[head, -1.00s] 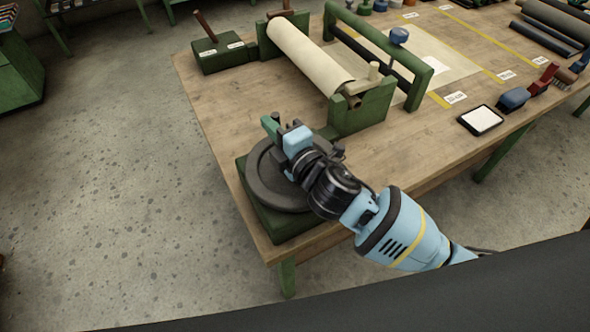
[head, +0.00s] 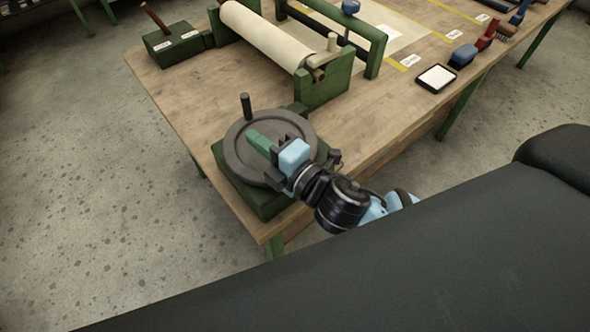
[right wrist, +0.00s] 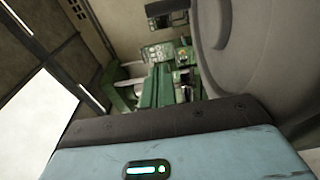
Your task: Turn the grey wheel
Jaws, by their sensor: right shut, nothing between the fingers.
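The grey wheel (head: 238,153) lies flat on a green base (head: 262,200) at the near left corner of the wooden table. A dark upright handle (head: 246,106) stands on its far rim. My right gripper (head: 256,140) is shut and empty, with its green fingers over the wheel's middle, apart from the handle. I cannot tell whether the fingers touch the wheel. In the right wrist view a large grey rounded surface, likely the wheel (right wrist: 250,50), fills the upper right; the fingertips are hidden there. My left gripper is not in view.
Behind the wheel, a cream roll (head: 265,35) rests in a green stand (head: 325,85). A green block (head: 172,43) with a brown handle sits at the back left. A white-topped pad (head: 436,78) and brushes lie along the right edge. Bare tabletop (head: 195,95) lies left of the roll.

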